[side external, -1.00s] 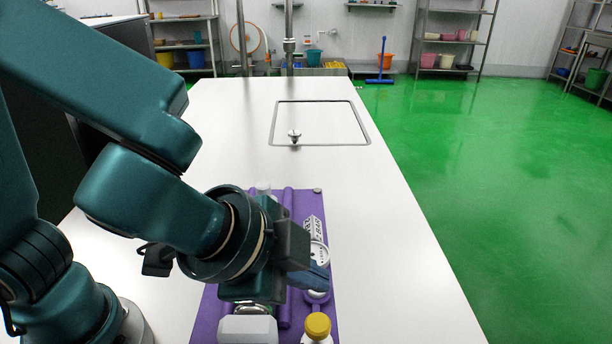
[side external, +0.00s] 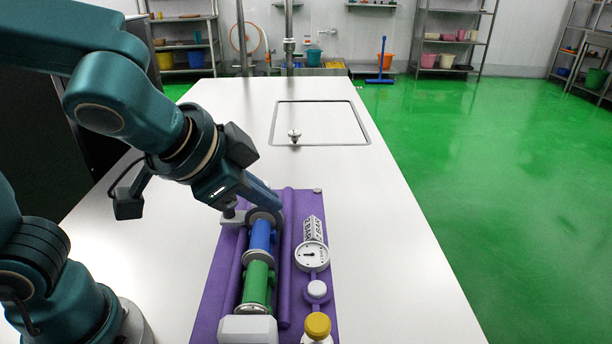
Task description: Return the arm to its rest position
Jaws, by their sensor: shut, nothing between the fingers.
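My gripper (side external: 272,203) is shut and empty. It points down and to the right, and its tip is over or just in front of the far end of a purple mat (side external: 213,297) on the white table. I cannot tell whether it touches anything there. My teal arm reaches in from the left, bent above the table. The rest position is not marked in view.
The far table (side external: 235,105) is mostly clear.

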